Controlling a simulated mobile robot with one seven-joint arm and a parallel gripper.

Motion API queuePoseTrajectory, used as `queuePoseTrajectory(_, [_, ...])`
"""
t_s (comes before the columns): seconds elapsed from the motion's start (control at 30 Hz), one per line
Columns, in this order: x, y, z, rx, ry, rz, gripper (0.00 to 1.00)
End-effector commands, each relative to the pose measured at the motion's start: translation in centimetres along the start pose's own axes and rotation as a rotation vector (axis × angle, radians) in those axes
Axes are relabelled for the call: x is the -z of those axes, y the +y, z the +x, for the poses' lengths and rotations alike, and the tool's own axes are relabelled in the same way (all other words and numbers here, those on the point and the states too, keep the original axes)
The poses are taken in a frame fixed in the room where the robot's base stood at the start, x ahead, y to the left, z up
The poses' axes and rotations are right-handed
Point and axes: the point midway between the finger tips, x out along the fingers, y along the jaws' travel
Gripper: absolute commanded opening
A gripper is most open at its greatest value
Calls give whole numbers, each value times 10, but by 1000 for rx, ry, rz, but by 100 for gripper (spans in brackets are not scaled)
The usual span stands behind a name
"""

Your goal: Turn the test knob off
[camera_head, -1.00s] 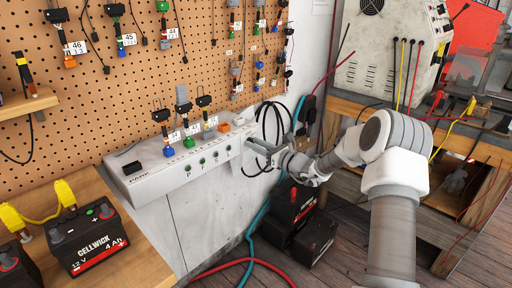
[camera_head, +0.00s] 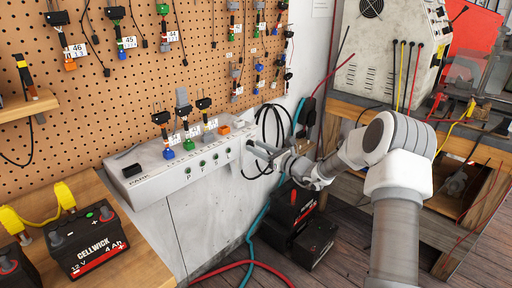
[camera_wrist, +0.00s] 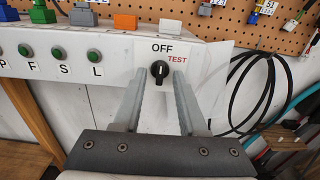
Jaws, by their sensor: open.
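The test knob (camera_wrist: 160,69) is a small black round knob on the white front panel of the test bench, below an OFF label (camera_wrist: 162,48) and to the left of a red TEST label (camera_wrist: 177,59). Its pale mark looks roughly upright. In the wrist view, my gripper (camera_wrist: 159,76) is open, with one finger to each side of the knob. I cannot tell whether either finger touches it. In the head view, my gripper (camera_head: 258,150) is at the right end of the bench panel, and the knob is hard to make out there.
Green buttons (camera_wrist: 93,55) labelled P, F, S and L line the panel to the left. An orange block (camera_wrist: 124,22) sits on the bench top. Black cables (camera_head: 270,128) hang on the right. Batteries (camera_head: 292,203) stand on the floor below my arm.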

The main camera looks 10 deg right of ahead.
Motion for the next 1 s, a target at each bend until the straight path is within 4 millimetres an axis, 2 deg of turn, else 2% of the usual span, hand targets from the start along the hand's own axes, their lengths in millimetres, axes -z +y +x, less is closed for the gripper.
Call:
queuePoseTrajectory(0.6, [-2, -1, -138, 4, 2, 1, 41])
queuePoseTrajectory(0.8, [-1, 0, -161, 1, 2, 0, 41])
queuePoseTrajectory(1.0, [0, 0, -166, 0, 1, -1, 41])
